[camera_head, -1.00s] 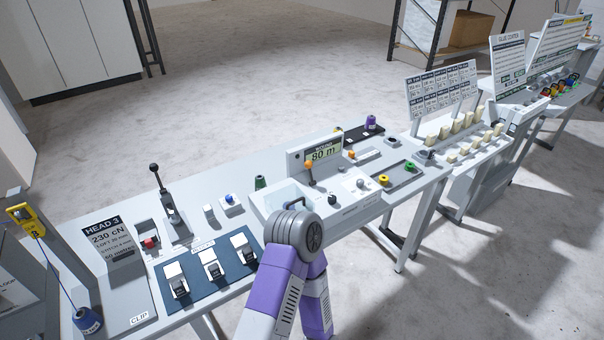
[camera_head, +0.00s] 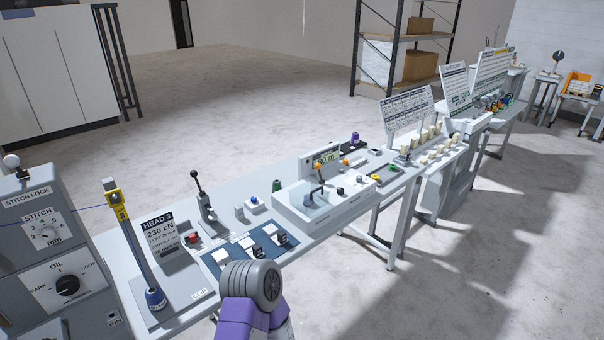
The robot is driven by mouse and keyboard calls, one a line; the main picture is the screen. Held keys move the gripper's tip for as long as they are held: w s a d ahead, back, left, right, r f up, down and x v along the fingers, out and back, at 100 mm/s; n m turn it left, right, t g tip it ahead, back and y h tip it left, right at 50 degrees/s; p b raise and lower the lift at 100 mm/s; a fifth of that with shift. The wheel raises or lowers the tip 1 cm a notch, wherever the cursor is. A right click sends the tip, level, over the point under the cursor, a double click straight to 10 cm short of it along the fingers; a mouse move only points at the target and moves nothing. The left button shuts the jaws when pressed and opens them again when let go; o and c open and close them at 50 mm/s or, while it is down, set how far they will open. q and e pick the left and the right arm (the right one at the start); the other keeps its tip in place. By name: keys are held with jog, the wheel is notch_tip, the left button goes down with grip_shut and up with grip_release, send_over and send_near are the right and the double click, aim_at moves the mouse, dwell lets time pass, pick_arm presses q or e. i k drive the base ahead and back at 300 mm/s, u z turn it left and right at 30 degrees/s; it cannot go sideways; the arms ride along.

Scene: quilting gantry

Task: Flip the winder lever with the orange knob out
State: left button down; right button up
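The winder (camera_head: 290,209) is a white box on the long table, with a small display reading about 80 m at its back. A lever (camera_head: 318,188) with an orange knob (camera_head: 320,168) stands up from its top, roughly upright. A purple and grey link of my own arm with a round grey joint shows at the bottom centre, in front of the table and apart from the lever. Neither of my grippers is in view.
A black-knobbed lever (camera_head: 200,190), a HEAD 3 sign (camera_head: 160,232) and a blue clip plate (camera_head: 240,258) stand left of the winder. A grey machine with STITCH and OIL dials (camera_head: 45,235) is at far left. Open floor lies behind and to the right.

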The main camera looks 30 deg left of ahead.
aim_at(318, 166)
jog(key=u, duration=0.55)
jog(key=i, duration=1.2)
jog(key=z, duration=0.5)
